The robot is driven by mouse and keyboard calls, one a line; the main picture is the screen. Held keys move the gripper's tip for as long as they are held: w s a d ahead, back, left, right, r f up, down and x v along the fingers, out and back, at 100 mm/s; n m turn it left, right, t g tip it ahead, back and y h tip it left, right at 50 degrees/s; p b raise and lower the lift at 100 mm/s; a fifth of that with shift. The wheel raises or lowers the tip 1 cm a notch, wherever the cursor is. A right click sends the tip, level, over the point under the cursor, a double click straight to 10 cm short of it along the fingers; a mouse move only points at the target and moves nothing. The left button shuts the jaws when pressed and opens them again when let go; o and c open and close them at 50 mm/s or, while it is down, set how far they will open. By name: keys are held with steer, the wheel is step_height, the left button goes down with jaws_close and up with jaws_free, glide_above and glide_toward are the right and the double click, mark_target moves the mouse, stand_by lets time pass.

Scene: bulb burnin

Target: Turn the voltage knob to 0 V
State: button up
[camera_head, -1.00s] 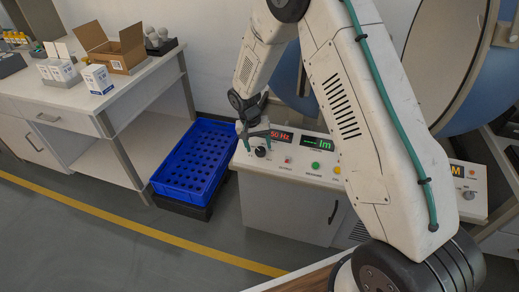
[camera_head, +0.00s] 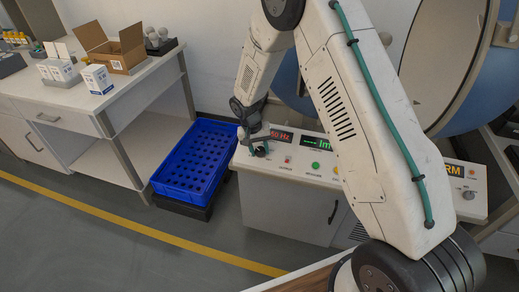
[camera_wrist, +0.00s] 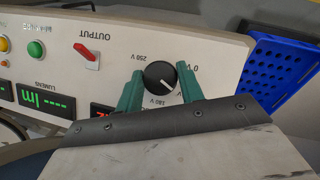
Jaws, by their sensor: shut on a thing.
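The voltage knob is a round black dial (camera_wrist: 158,77) with a white pointer line, on the pale sloping panel (camera_wrist: 115,50). In the wrist view, its pointer aims to the lower right, between the 0 V mark (camera_wrist: 194,68) and the 180 V mark (camera_wrist: 152,102). A label there is partly hidden by a finger. My gripper (camera_wrist: 160,74) is shut on the knob, one green finger on each side. In the head view my gripper (camera_head: 257,142) is at the panel's left end, and the knob (camera_head: 261,152) shows just below it.
A red OUTPUT switch (camera_wrist: 87,55) and a green button (camera_wrist: 36,49) sit beside the knob. A workbench with boxes (camera_head: 112,48) is further left.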

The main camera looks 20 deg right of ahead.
steer(key=n+h, duration=0.1)
steer(key=n, duration=0.1)
steer(key=n+h, duration=0.1)
steer(key=n, duration=0.2)
steer(key=shift+a+h, duration=0.15)
steer(key=shift+h, duration=0.15)
steer(key=n+h, duration=0.1)
steer(key=n, duration=0.2)
steer(key=n+t+h, duration=0.1)
steer(key=n, duration=0.1)
steer(key=shift+s+n, duration=0.1)
steer(key=shift+n, duration=0.3)
steer(key=shift+f+t, duration=0.1)
steer(key=shift+t, duration=0.2)
steer(key=o, duration=1)
steer(key=shift+a, duration=0.1)
steer(key=v, duration=0.7)
steer(key=shift+a+r, duration=0.25)
steer(key=shift+r, duration=0.05)
